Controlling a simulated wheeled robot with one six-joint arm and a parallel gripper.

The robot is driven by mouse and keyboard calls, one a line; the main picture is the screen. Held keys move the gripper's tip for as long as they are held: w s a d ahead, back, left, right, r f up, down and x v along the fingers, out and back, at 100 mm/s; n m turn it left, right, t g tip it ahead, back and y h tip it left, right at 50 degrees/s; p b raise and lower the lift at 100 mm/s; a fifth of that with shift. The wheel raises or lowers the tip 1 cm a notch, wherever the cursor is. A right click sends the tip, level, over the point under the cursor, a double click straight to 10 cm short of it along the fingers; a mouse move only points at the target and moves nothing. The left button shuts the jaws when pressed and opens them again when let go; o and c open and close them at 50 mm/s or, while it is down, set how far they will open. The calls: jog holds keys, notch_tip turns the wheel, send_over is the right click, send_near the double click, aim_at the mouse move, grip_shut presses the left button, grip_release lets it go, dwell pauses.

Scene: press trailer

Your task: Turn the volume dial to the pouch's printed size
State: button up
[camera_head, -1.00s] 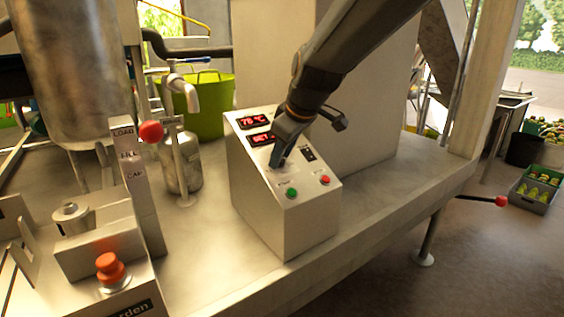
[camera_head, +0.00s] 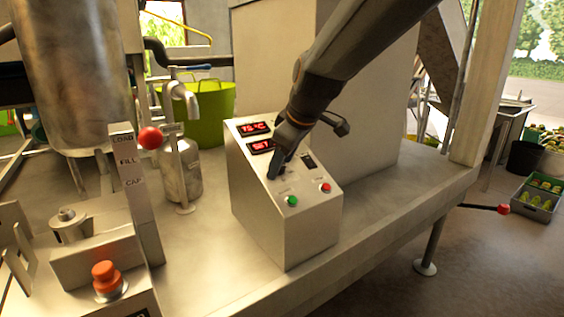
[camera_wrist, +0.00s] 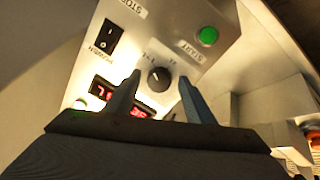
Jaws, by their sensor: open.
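The volume dial (camera_wrist: 158,79) is a dark round knob with a pale pointer line on the sloped face of the control box (camera_head: 285,232). In the wrist view it shows between the two fingers of my gripper (camera_wrist: 160,95), which is open and looks apart from the knob. In the head view my gripper (camera_head: 274,172) is over the box's face and hides the dial. Two red displays (camera_head: 258,137) sit above it; the upper reads about 75 °C, the lower is too small to read surely. I see no pouch.
A green button (camera_head: 291,200), a red button (camera_head: 325,187) and a black rocker switch (camera_head: 308,161) are close to the dial. A red-knobbed lever (camera_head: 150,138) and a metal canister (camera_head: 180,170) stand left of the box.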

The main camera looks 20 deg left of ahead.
jog(key=v, duration=0.7)
jog(key=shift+r, duration=0.35)
jog(key=shift+s+d, duration=0.1)
jog(key=shift+d, duration=0.05)
jog(key=s+d+f+m+g+h+p, duration=0.1)
jog(key=s+d+f+m+p, duration=0.2)
jog(key=d, duration=0.6)
jog(key=s+d+f+m+g+h+p, duration=0.1)
jog(key=s+d+f+m+h, duration=0.25)
jog(key=d, duration=0.55)
jog(key=s+d+f+m+g+p, duration=0.1)
jog(key=s+d+f+m, duration=0.3)
jog(key=s+d, duration=0.4)
jog(key=s+d+f+m+g+p, duration=0.1)
jog(key=s+d+f+m+p, duration=0.2)
jog(key=s+d, duration=0.4)
jog(key=shift+s+d+f+m+g+p, duration=0.35)
jog(key=shift+s+f+m, duration=0.4)
jog(key=shift+m, duration=0.2)
